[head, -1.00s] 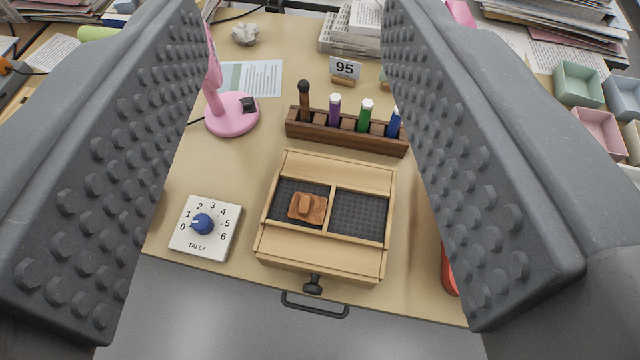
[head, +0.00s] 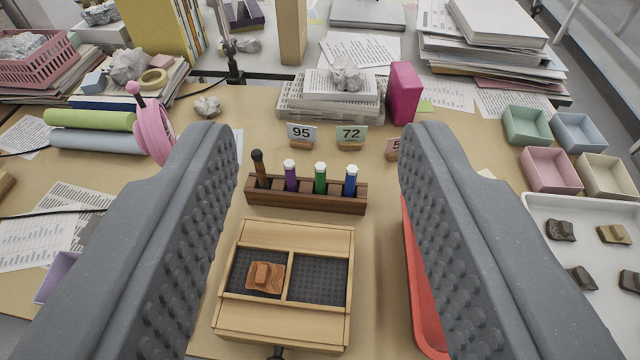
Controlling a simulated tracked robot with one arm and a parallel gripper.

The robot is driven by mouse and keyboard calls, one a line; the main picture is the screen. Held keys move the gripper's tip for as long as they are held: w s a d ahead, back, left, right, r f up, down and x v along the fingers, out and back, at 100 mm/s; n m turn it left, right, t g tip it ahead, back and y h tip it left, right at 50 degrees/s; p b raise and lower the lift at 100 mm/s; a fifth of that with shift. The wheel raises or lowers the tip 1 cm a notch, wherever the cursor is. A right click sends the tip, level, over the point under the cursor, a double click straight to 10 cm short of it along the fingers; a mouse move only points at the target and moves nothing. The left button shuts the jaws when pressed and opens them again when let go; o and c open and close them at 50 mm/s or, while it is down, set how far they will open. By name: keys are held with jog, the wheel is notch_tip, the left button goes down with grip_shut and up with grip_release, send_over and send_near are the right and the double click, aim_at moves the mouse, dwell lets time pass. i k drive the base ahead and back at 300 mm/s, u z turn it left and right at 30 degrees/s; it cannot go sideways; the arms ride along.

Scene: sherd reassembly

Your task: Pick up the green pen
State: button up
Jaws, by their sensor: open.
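The green pen (head: 320,180) stands upright in a dark wooden rack (head: 306,201), with a white cap on top. To its left in the rack are a purple pen (head: 291,178) and a dark wooden tool (head: 260,170); to its right is a blue pen (head: 351,182). My gripper (head: 318,150) is open and empty, its two grey studded jaws to the left and right of the picture. The rack shows between the jaws, and nothing touches the pen but the rack.
A two-part wooden box (head: 285,281) with a brown piece (head: 265,276) sits in front of the rack. Number cards 95 (head: 301,134) and 72 (head: 351,134) stand behind it. A red tray (head: 424,290) is partly hidden by the right jaw.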

aim_at(320, 167)
jog(key=u, duration=2.3)
jog(key=i, duration=1)
jog(key=z, duration=2.45)
jog(key=i, duration=0.35)
jog(key=z, duration=0.2)
